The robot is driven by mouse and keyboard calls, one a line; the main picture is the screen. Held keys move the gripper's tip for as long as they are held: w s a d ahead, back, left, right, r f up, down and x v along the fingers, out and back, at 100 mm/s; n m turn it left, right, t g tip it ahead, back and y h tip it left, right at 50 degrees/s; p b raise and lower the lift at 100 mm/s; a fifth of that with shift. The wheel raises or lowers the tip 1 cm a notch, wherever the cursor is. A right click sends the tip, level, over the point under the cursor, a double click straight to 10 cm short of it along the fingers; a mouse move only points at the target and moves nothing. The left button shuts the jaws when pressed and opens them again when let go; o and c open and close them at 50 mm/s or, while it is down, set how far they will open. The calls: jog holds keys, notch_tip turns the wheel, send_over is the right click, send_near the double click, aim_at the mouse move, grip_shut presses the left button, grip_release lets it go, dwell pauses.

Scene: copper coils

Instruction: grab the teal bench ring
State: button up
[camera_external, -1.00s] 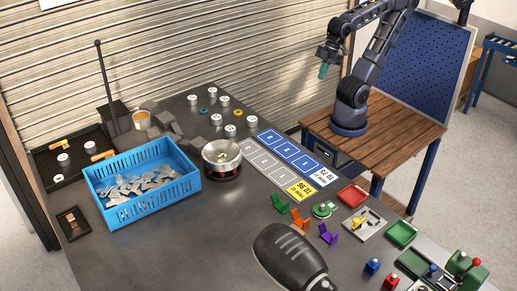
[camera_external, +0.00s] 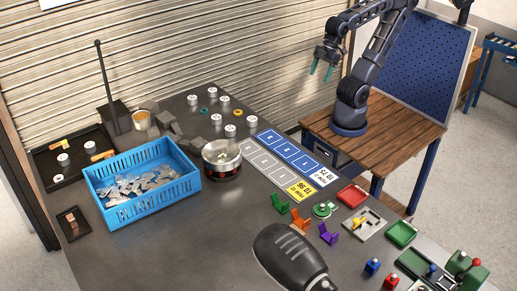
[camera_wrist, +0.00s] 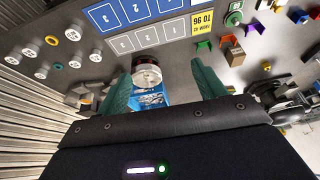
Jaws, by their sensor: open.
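The teal bench ring (camera_external: 205,111) lies flat on the dark bench near the shutter wall, among several white coils (camera_external: 216,119). In the wrist view the ring (camera_wrist: 58,67) is small, at the left. My gripper (camera_external: 321,70) is raised well above and to the right of the ring, beyond the bench's far edge. Its teal fingers are spread with nothing between them. In the wrist view the open fingers of my gripper (camera_wrist: 163,80) point towards the bench, with the ring off to their left.
A yellow ring (camera_external: 238,112) lies near the coils. A round metal scale (camera_external: 222,172) and a blue crate (camera_external: 103,207) of metal pieces stand left of the printed cards (camera_external: 301,161). A tall rod (camera_external: 103,73) rises at the back left. Small coloured parts crowd the right.

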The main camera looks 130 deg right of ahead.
jog(key=w+d+m+g, duration=0.1)
jog(key=w+d+m, duration=0.5)
jog(key=w+d, duration=0.6)
jog(key=w+d+f+m+g+h, duration=0.1)
jog(key=w+d+f+m, duration=0.55)
jog(key=w+d, duration=0.6)
jog(key=m+g+h, duration=0.3)
jog(key=m+g, duration=0.1)
jog(key=m, duration=0.4)
send_near(200, 106)
jog(key=shift+w+a+f, duration=0.1)
jog(key=shift+w+f, duration=0.05)
jog(key=shift+f, duration=0.4)
jog(key=shift+w+f, duration=0.15)
jog(key=shift+f, duration=0.4)
jog(key=shift+x, duration=2.8)
jog(key=shift+a, duration=0.25)
jog(key=c, duration=1.1)
jog(key=shift+r, duration=0.1)
